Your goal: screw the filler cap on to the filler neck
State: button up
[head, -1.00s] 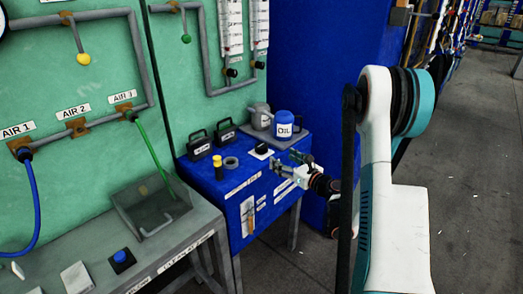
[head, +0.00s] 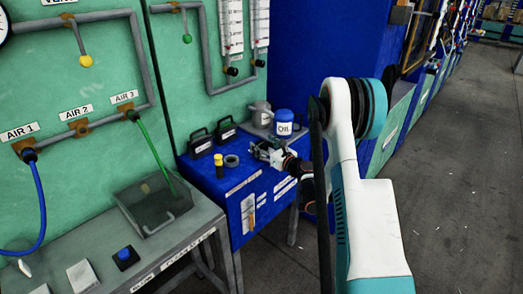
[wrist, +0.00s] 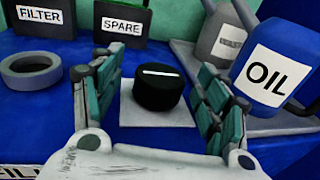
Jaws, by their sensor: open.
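The black round cap (wrist: 160,88), with a white line on its top, sits on a light grey square pad (wrist: 142,110) on the blue table. I take it for the filler cap. My gripper (wrist: 158,98) is open, with one teal-padded finger on each side of the cap; the fingers look apart from it. In the head view my gripper (head: 266,152) is low over the table and hides the cap. I cannot make out the filler neck in either view.
On the blue table (head: 225,183) are a grey ring (wrist: 32,74), cases marked FILTER (wrist: 40,16) and SPARE (wrist: 122,22), a blue OIL can (wrist: 268,72) close to the right finger, a grey can (wrist: 225,42) and a yellow-topped item (head: 219,165).

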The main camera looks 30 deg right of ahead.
jog(key=shift+w+a, duration=0.1)
jog(key=shift+w, duration=0.8)
jog(key=c, duration=1.2)
jog(key=shift+r, duration=0.1)
